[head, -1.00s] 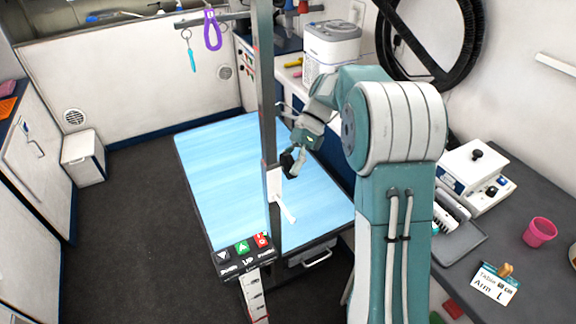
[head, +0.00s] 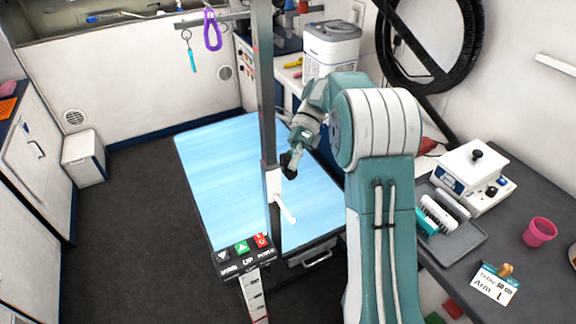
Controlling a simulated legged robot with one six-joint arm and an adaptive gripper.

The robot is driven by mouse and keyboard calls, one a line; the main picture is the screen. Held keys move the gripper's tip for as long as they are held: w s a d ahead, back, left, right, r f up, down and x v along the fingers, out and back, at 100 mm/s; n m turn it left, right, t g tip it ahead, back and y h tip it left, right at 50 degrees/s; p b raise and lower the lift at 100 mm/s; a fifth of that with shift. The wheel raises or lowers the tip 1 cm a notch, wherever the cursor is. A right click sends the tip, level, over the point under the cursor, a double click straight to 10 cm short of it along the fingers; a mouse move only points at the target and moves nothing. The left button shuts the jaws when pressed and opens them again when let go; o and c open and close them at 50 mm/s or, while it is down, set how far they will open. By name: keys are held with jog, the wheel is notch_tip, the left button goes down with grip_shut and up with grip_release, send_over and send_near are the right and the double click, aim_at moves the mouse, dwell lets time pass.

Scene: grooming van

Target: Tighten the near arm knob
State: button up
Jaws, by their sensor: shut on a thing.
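The near grooming arm post (head: 264,90) rises from the front edge of the blue-topped grooming table (head: 210,165). A white clamp (head: 273,184) sits low on the post, with a white lever (head: 286,211) sticking out below it to the right. My gripper (head: 288,165) is at the right side of the post, just above the clamp, with its dark fingers closed. It is shut on the near arm knob, which the fingers hide almost fully.
A control panel with up and down buttons (head: 243,256) is at the table's front edge. A purple loop (head: 212,31) hangs from the overhead bar. The right counter holds a tray (head: 462,243), a white device (head: 468,178) and a pink cup (head: 539,232). Floor at left is clear.

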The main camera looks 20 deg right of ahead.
jog(key=shift+w, duration=0.1)
jog(key=o, duration=0.8)
jog(key=shift+w+a, duration=0.1)
